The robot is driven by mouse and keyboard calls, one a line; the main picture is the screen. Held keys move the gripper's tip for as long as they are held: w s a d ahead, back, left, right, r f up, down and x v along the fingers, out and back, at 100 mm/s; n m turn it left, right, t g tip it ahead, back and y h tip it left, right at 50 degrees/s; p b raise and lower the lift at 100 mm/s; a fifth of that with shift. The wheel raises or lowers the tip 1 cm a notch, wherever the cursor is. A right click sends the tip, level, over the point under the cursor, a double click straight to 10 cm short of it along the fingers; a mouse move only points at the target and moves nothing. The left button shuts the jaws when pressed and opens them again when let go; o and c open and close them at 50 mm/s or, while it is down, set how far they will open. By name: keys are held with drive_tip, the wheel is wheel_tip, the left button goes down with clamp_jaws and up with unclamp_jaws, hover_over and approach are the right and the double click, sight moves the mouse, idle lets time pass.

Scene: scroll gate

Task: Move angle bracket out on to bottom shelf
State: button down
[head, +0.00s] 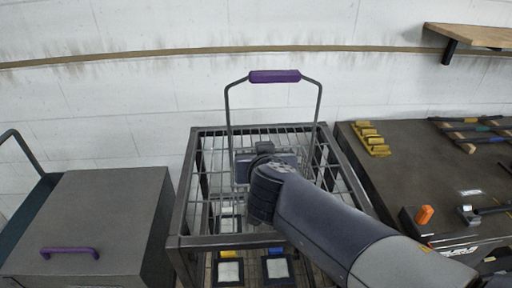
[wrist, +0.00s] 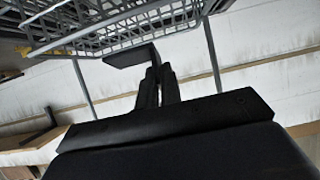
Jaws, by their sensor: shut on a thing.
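My gripper (wrist: 156,75) is shut on a dark angle bracket (wrist: 128,56), whose flat plate shows just beyond the fingertips in the wrist view. In the head view my arm reaches over the dark metal rack (head: 186,190), with my gripper (head: 264,150) near the middle of its top. The bracket cannot be made out clearly there. The bottom shelf is mostly hidden behind bars and my arm; two black-framed pale items (head: 229,271) show low inside the rack. In the wrist view, wire mesh (wrist: 120,25) lies close to the bracket; whether they touch cannot be told.
A purple-handled upright frame (head: 274,76) rises at the rack's back. A grey cabinet (head: 110,200) stands left. A dark bench (head: 420,165) with yellow blocks (head: 370,138) and tools stands right. A wooden wall shelf (head: 475,36) is at upper right.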

drive_tip(key=x, duration=0.4)
drive_tip(key=r+x, duration=0.1)
drive_tip(key=x, duration=0.4)
drive_tip(key=w+r+x, duration=0.1)
drive_tip(key=x, duration=0.4)
drive_tip(key=shift+w+r, duration=0.1)
drive_tip(key=shift+w, duration=0.05)
drive_tip(key=shift+w+f, duration=0.25)
drive_tip(key=shift+f, duration=0.35)
drive_tip(key=p, duration=0.2)
drive_tip(key=shift+w+r+g+p, duration=0.2)
drive_tip(key=shift+g+p, duration=0.1)
drive_tip(key=shift+p, duration=0.7)
drive_tip(key=g+p, duration=0.1)
drive_tip(key=p, duration=0.5)
drive_tip(key=g+p, duration=0.1)
drive_tip(key=p, duration=0.4)
drive_tip(key=shift+w+f+g+p, duration=0.1)
drive_tip(key=shift+w+g+p, duration=0.1)
drive_tip(key=shift+g+p, duration=0.2)
wheel_tip(320, 180, down, 3)
drive_tip(key=b, duration=0.2)
drive_tip(key=shift+f+b, duration=0.15)
drive_tip(key=shift+b, duration=0.2)
